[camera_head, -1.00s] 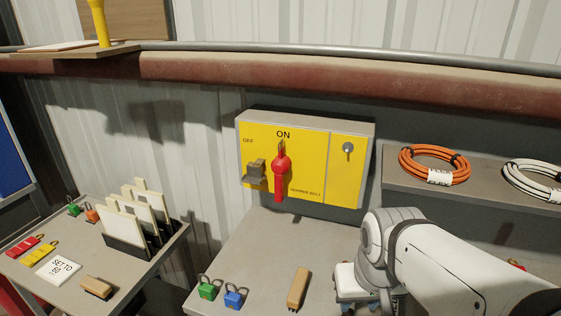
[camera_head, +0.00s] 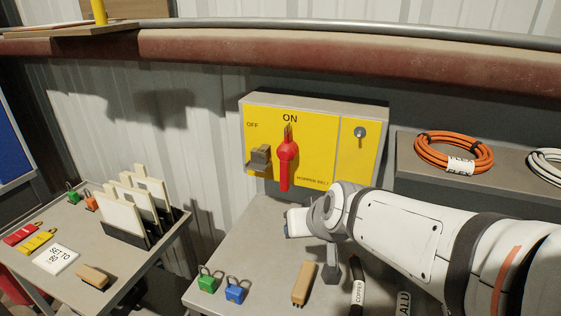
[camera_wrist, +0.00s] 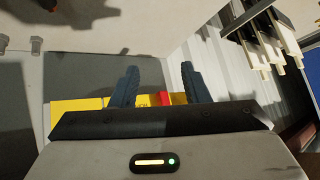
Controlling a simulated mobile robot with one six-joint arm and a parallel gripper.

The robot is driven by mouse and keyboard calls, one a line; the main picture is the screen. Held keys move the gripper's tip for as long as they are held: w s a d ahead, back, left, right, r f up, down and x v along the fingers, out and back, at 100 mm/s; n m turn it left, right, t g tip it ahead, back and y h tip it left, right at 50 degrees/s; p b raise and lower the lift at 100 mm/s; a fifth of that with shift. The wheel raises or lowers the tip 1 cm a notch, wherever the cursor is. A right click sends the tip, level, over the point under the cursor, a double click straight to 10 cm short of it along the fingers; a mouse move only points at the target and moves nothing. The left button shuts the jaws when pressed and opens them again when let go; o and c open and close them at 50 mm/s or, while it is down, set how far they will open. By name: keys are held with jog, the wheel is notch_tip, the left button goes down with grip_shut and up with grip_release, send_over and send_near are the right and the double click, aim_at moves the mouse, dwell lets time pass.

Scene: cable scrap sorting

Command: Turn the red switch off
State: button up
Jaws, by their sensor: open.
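The red switch (camera_head: 286,165) is on a yellow panel (camera_head: 345,150) of a grey box on the wall. It stands upright under the word ON, with OFF marked to its left. My gripper (camera_head: 290,222) is below the switch and apart from it in the head view; its fingers are hard to make out there. In the wrist view my gripper (camera_wrist: 159,80) is open, with nothing held between its two dark fingers. A bit of the red switch (camera_wrist: 165,98) and the yellow panel (camera_wrist: 90,104) show behind the fingers, mostly hidden by the gripper body.
A grey block (camera_head: 259,158) sticks out of the panel left of the switch. Green (camera_head: 207,284) and blue (camera_head: 235,292) padlocks and a wooden-backed brush (camera_head: 303,284) lie on the bench below. An orange cable coil (camera_head: 453,153) sits on the right shelf. The side table (camera_head: 120,262) holds upright cards.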

aim_at(283, 175)
jog(key=w+a+r+m+t+h+b, duration=0.35)
jog(key=w+a+t+b, duration=0.45)
jog(key=w, duration=0.4)
jog(key=w+d+h, duration=0.1)
jog(key=h, duration=0.1)
jog(key=w+d+f+m+h, duration=0.1)
jog(key=w+d+h, duration=0.1)
jog(key=w+d+m+h, duration=0.1)
jog(key=w+d+h, duration=0.1)
jog(key=shift+f+m+t+b, duration=0.25)
jog(key=shift+t+b, duration=0.15)
grip_shut()
jog(key=shift+a, duration=0.1)
